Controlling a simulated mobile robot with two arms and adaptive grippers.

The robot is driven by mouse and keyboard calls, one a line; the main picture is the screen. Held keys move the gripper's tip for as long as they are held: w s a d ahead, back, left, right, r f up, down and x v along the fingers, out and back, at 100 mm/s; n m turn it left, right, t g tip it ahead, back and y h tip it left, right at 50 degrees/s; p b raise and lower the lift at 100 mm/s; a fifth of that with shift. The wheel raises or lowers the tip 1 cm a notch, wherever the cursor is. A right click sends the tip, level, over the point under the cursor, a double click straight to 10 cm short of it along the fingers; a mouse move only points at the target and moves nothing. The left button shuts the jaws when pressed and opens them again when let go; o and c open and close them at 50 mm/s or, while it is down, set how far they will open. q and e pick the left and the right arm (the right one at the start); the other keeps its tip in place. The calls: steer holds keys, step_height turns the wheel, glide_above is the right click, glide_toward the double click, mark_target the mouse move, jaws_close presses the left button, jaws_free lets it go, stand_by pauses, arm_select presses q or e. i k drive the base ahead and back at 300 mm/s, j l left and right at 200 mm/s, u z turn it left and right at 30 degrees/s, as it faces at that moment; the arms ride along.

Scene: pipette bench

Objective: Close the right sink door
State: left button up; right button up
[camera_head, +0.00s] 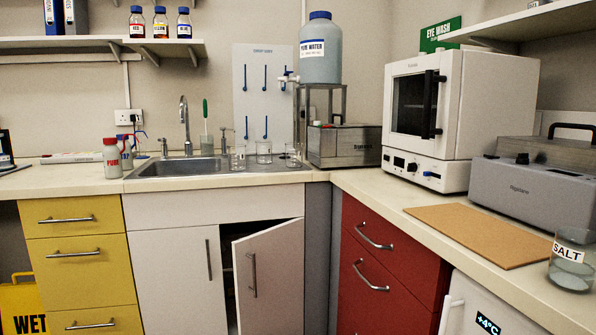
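The right sink door (277,279) is a white panel with a vertical metal handle (253,275). It stands partly open, swung out toward me, with its hinge side at the right. A dark gap into the cabinet shows along its left side and above it. The left sink door (172,276) is shut, with its vertical handle (209,259) near its right edge. Both sit below the sink (180,169). Neither of my grippers is in view. The bottom of the right sink door is cut off by the picture's lower edge.
Yellow drawers (80,262) stand left of the sink cabinet, with a yellow WET sign (22,306) beside them. Red drawers (385,275) and a white appliance (490,308) stand to the right. Glass beakers (264,152) stand by the sink. No object shows in front of the open door.

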mark_target(268, 263)
steer(key=i+l+u, duration=0.1)
steer(key=i+u, duration=0.15)
steer(key=i, duration=0.25)
steer(key=i+l+u, duration=0.25)
steer(key=i, duration=0.25)
